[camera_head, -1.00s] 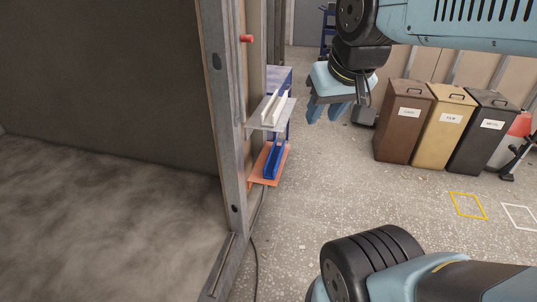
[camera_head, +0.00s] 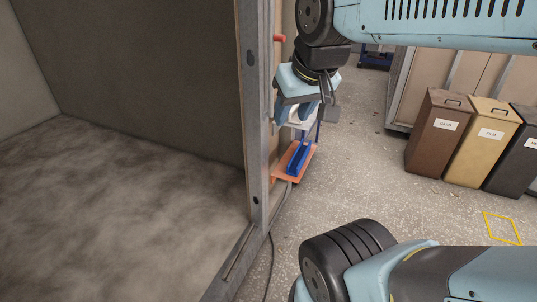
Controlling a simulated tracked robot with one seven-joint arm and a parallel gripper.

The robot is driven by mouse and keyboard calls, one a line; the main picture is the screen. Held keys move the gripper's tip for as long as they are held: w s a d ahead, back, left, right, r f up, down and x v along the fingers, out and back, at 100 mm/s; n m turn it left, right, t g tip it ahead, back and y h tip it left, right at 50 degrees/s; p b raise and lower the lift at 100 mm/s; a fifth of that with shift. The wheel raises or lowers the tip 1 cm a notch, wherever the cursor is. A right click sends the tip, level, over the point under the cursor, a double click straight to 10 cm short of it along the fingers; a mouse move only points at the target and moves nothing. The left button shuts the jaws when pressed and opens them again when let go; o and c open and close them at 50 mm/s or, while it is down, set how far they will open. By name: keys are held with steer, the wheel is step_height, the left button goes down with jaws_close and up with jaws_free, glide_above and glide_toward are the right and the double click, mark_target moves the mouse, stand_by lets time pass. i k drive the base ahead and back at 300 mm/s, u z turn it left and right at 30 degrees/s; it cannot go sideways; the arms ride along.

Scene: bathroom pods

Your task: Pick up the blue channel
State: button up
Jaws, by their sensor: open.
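The blue channel (camera_head: 298,157) is a long, narrow trough. It lies on an orange lower shelf (camera_head: 281,173) of a small rack beside the metal wall post. My gripper (camera_head: 296,114) points downward above and in front of the rack, with its blue fingers apart and empty. In the picture it overlaps the upper grey shelf and hides most of it and the white channel there. The blue channel shows below the fingers, and I see no contact with it. The depth gap between them is hard to judge.
The metal post (camera_head: 256,130) of the pod opening stands just left of the rack. A red peg (camera_head: 279,38) sticks out above. A dark cable (camera_head: 271,250) runs along the floor. Brown (camera_head: 437,135) and tan (camera_head: 481,142) bins stand at right. The speckled floor between is clear.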

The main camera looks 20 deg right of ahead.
mark_target(296, 163)
steer(key=z, duration=0.8)
steer(key=i, duration=0.15)
steer(key=u, duration=2.6)
steer(key=k, duration=1.9)
steer(key=z, duration=1.65)
steer(key=i, duration=0.85)
steer(key=u, duration=0.05)
